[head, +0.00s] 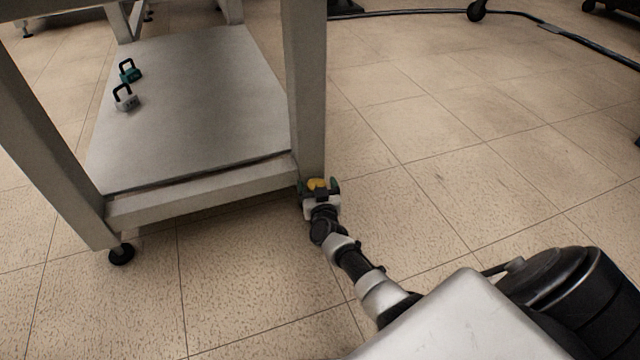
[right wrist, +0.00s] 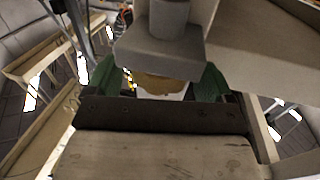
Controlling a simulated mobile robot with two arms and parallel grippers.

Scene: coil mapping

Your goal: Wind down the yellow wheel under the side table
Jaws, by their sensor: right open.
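The yellow wheel (head: 317,184) sits at the foot of the side table's near right leg (head: 308,90). My right gripper (head: 319,187) is down at that foot, with one green finger on each side of the wheel. In the right wrist view, the right gripper (right wrist: 165,84) is open, its green fingers apart. The wheel's dull yellow rim (right wrist: 160,86) shows between them, below the grey leg end (right wrist: 160,50). I cannot tell whether the fingers touch the wheel. My left gripper is not in view.
A teal padlock (head: 131,74) and a grey padlock (head: 126,101) stand on the table's lower shelf (head: 200,110). A black foot (head: 121,254) is under the left leg. A black cable (head: 420,12) crosses the floor at the back.

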